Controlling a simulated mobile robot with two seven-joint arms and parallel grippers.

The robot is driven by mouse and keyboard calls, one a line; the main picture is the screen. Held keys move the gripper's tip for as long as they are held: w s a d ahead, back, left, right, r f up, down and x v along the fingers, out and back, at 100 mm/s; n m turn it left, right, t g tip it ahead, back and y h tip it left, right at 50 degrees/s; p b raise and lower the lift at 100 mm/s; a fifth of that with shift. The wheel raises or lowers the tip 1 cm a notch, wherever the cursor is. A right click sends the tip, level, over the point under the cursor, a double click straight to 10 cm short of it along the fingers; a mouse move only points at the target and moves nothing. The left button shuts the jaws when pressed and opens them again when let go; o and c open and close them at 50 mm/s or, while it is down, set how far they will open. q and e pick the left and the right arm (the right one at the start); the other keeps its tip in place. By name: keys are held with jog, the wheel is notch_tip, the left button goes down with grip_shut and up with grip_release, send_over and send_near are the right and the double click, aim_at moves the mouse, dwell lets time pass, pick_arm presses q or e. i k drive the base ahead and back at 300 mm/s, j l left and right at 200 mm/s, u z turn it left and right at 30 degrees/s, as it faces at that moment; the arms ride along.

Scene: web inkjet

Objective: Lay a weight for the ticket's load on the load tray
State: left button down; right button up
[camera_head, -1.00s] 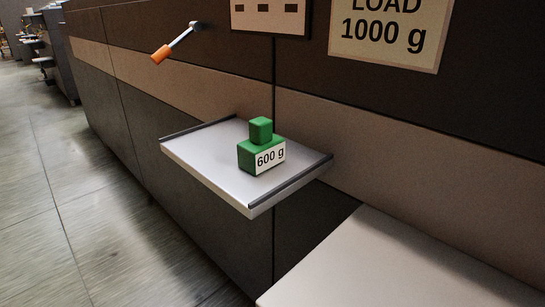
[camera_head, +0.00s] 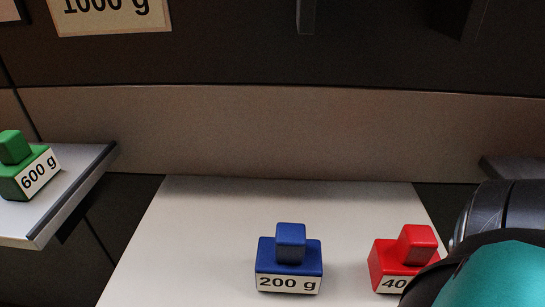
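The load tray (camera_head: 88,186) is at the left edge, partly out of frame. A green weight (camera_head: 24,166) labelled 600 g sits on it. A blue weight (camera_head: 290,260) labelled 200 g stands on the pale shelf (camera_head: 205,225). A red weight (camera_head: 402,256) stands to its right; its label starts with "40" and the remainder is hidden behind my arm. The ticket (camera_head: 110,14) at the top left reads 1000 g, its upper part cut off. Neither gripper shows; an arm link of mine fills the lower right corner.
A gap separates the load tray from the pale shelf. The machine's dark wall with a brown band (camera_head: 290,130) rises behind both. The shelf is bare behind and left of the blue weight. A dark ledge (camera_head: 510,168) juts out at the right.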

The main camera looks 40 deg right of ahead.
aim_at(393, 263)
jog(key=k, duration=1)
